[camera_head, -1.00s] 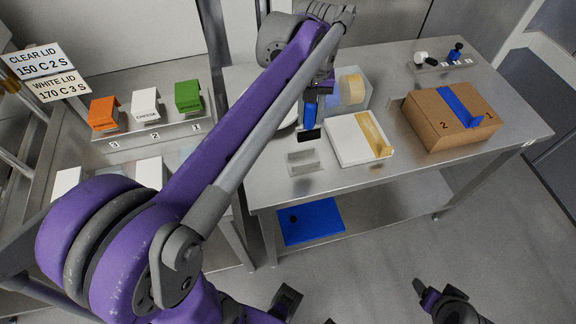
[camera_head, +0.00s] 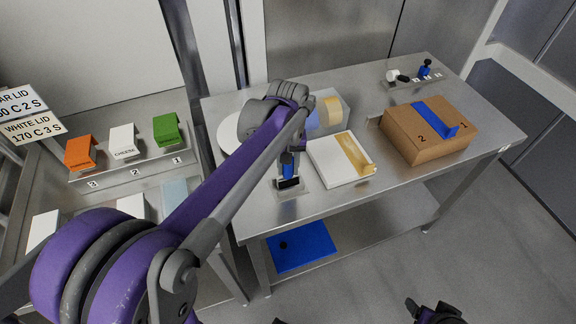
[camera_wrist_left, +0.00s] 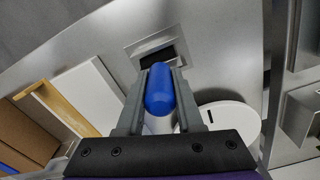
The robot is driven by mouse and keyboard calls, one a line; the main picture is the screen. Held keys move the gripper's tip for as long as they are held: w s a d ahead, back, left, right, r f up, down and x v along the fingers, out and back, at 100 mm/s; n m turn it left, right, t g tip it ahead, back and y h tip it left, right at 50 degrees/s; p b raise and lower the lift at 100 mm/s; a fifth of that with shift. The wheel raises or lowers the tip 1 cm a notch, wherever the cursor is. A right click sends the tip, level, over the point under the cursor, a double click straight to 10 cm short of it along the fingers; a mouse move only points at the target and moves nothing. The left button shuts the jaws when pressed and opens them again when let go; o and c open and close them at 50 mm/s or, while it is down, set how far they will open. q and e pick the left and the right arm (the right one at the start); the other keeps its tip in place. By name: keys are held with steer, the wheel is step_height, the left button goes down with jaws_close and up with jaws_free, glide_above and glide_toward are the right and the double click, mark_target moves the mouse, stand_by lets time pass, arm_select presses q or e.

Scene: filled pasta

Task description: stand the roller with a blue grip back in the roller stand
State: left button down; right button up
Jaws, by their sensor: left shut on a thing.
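The roller's blue grip (camera_head: 288,167) is held by my left gripper (camera_head: 288,155), with its black end (camera_head: 288,183) pointing down. In the left wrist view the grip (camera_wrist_left: 160,90) sits between the two fingers of my left gripper (camera_wrist_left: 160,88). The metal roller stand (camera_head: 298,193) is near the table's front edge, and the roller's black end is right over or in it. In the wrist view the stand (camera_wrist_left: 140,45) surrounds a dark part beyond the grip; I cannot tell whether they touch. My right gripper (camera_head: 432,312) is at the bottom edge, partly cut off.
A white board with a yellow strip (camera_head: 330,165) lies just right of the stand. A cardboard box (camera_head: 405,140) with a blue strip is further right. A round white plate (camera_head: 228,130) is behind my left arm. A small rack (camera_head: 412,82) stands at the back right.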

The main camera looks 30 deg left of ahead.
arm_select(q)
steer(key=shift+f, duration=0.15)
steer(key=c, duration=0.6)
jaws_free()
steer(key=shift+o, duration=0.2)
